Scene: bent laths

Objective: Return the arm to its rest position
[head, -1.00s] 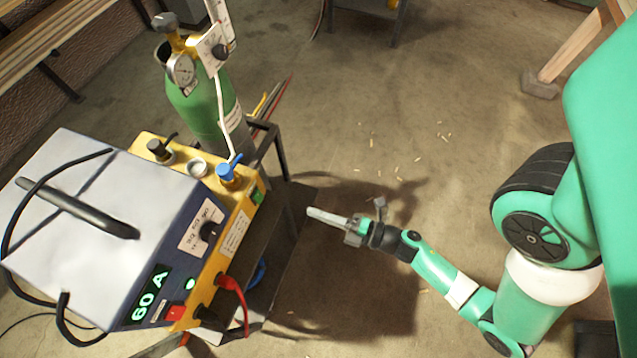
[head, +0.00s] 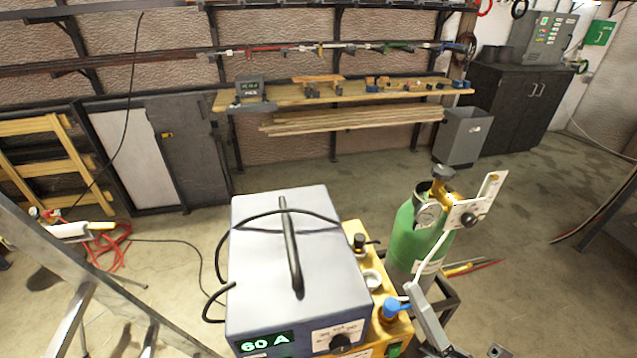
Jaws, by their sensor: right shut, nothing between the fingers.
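My right gripper (head: 418,296) shows at the bottom of the head view, right of centre, with its grey fingers pointing up the picture. It is shut with nothing between the fingers. It appears just right of the blue knob (head: 392,307) on the welding machine (head: 262,240) and in front of the cart frame below the green gas cylinder (head: 408,243). I cannot tell whether it touches anything. The rest of my right arm is cut off by the lower edge. My left gripper is not in view.
A metal frame (head: 75,318) stands at the lower left. A wooden shelf (head: 350,92) with tools runs along the back wall. A grey bin (head: 463,136) and dark cabinet (head: 520,105) stand at the back right. Floor right of the cylinder is mostly clear.

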